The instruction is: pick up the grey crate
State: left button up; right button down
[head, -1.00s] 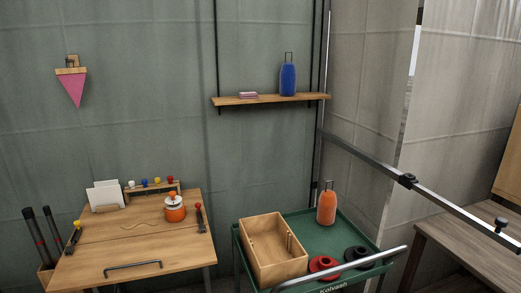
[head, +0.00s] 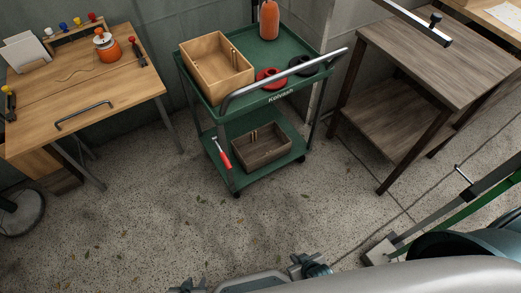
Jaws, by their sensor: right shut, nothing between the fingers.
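A grey-brown wooden crate (head: 262,153), open at the top, sits upright on the lower shelf of the green cart (head: 205,133). Something slim stands up at its back inside; I cannot tell what. My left gripper (head: 187,288) is at the bottom edge, largely cut off, so its jaws cannot be judged. My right gripper (head: 305,267) is low in the picture, shut and empty. Both are well apart from the crate, nearer to me.
A red-handled tool (head: 222,155) lies left of the crate. The cart's top holds a light wooden crate (head: 218,75), an orange bottle (head: 269,20), a red ring (head: 270,78) and a black ring (head: 303,65). Tables stand left (head: 120,88) and right (head: 430,60). Floor before the cart is clear.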

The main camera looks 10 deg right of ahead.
aim_at(257, 148)
jog(key=i+j+z, duration=0.6)
jog(key=j+z, duration=0.25)
